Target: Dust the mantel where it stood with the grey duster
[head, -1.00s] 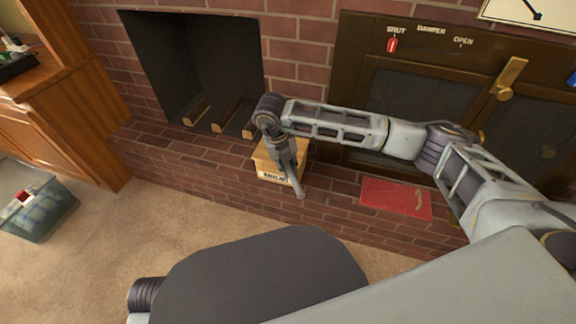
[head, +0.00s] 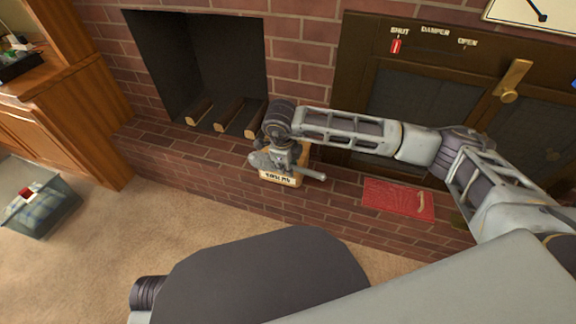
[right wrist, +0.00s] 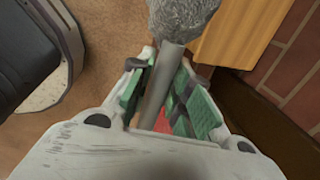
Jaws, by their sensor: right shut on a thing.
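The grey duster has a fluffy head (right wrist: 185,18) and a smooth grey handle (right wrist: 157,92). My right gripper (head: 287,158) is shut on the handle, between its green pads in the right wrist view (right wrist: 166,95). In the head view the duster (head: 262,161) is tilted, head to the left and handle end to the right, in front of the small labelled wooden box (head: 281,180). Whether it touches the box I cannot tell. No raised mantel shelf shows clearly; the brick hearth ledge (head: 330,196) runs below the fireplace. My left gripper is not in view.
A red item (head: 398,199) lies on the ledge to the right. Logs (head: 229,113) lie at the firebox opening. A brass handle (head: 513,78) sticks out from the dark panel. A bin (head: 40,205) stands on the carpet at left, near a wooden cabinet (head: 75,105).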

